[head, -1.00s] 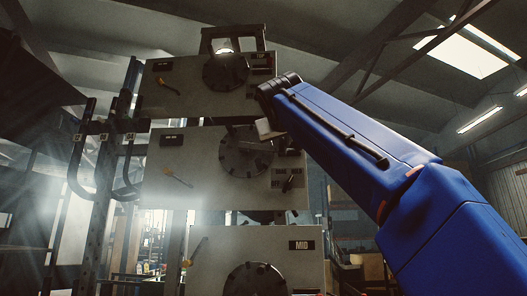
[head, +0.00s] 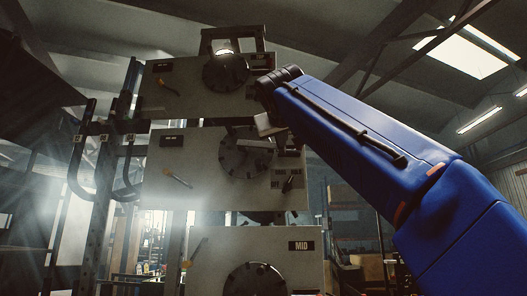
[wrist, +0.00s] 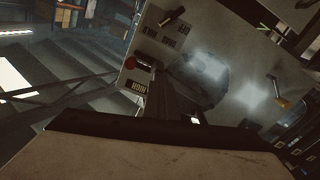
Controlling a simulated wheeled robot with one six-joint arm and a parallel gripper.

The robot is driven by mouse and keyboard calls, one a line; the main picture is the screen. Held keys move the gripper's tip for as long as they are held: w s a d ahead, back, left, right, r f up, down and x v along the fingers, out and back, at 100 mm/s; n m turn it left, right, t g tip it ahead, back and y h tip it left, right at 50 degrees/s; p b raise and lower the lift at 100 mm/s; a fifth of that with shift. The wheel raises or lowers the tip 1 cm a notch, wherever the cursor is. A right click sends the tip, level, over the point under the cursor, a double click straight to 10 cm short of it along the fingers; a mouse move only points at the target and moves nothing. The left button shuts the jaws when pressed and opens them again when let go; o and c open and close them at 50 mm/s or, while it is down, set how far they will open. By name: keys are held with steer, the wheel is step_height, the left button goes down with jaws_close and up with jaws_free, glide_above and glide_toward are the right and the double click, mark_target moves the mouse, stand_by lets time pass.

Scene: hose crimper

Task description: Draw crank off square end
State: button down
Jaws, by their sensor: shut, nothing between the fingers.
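Small yellow-and-pale levers sit on the left of the stacked panels, on the top (head: 168,88), middle (head: 179,180) and lower (head: 188,264) ones. I cannot tell for sure which is the crank, and no square end is clear. In the wrist view a yellow lever (wrist: 281,100) stands out from the tilted panel at right, apart from my gripper. My gripper (head: 266,126) is shut and empty, before the upper right of the middle panel. A pale bar (head: 256,143) crosses that panel's round dial (head: 236,160); I cannot tell whether it belongs to my gripper.
The middle panel (head: 165,155) bears a black switch (head: 289,183) at lower right. The wrist view shows a red knob (wrist: 130,63) near the panel's edge. Curved black hooks (head: 76,180) on an upright rack stand left. Open room lies at right beyond my arm.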

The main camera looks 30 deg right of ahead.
steer(key=shift+s+a, duration=0.1)
steer(key=shift+s, duration=0.05)
steer(key=c, duration=2)
jaws_free()
steer(key=shift+c, duration=0.2)
steer(key=v, duration=1.7)
steer(key=shift+s+a, duration=0.15)
steer(key=shift+f, duration=0.1)
